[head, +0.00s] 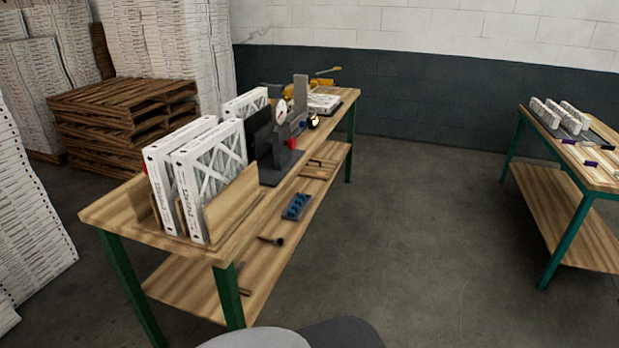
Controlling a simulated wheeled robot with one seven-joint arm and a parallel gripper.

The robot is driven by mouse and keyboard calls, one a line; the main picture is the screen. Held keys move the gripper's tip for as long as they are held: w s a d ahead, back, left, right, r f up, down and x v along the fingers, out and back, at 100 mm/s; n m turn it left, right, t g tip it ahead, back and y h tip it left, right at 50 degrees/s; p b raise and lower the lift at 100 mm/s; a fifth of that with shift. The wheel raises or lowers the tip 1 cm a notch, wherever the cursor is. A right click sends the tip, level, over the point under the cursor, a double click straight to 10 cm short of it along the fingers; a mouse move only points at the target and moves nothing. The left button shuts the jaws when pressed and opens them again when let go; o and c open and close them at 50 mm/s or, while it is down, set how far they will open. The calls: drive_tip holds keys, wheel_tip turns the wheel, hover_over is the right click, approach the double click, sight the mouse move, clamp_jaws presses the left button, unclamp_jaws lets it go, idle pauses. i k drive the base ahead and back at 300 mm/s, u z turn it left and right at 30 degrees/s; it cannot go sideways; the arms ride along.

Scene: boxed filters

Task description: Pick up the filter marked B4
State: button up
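Two white-framed boxed filters stand upright side by side in a wooden holder (237,207) at the near end of the workbench. The nearer filter (213,170) shows its pleated face with crossed white strips. The other filter (165,166) stands just to its left. Another white filter (245,104) stands farther back on the bench, partly hidden. The print on the frames is too small to read, so I cannot tell which is marked B4. My gripper is not in view.
The workbench (100,208) also carries a grey device with a dial (281,110) and a red knob. Its lower shelf holds tools. Pallets (120,105) and stacked filters stand at left. A second table (585,225) stands at right, with open floor (420,220) between.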

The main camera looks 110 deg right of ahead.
sight(206, 165)
drive_tip(key=z, duration=0.8)
drive_tip(key=i, duration=2)
drive_tip(key=z, duration=1.85)
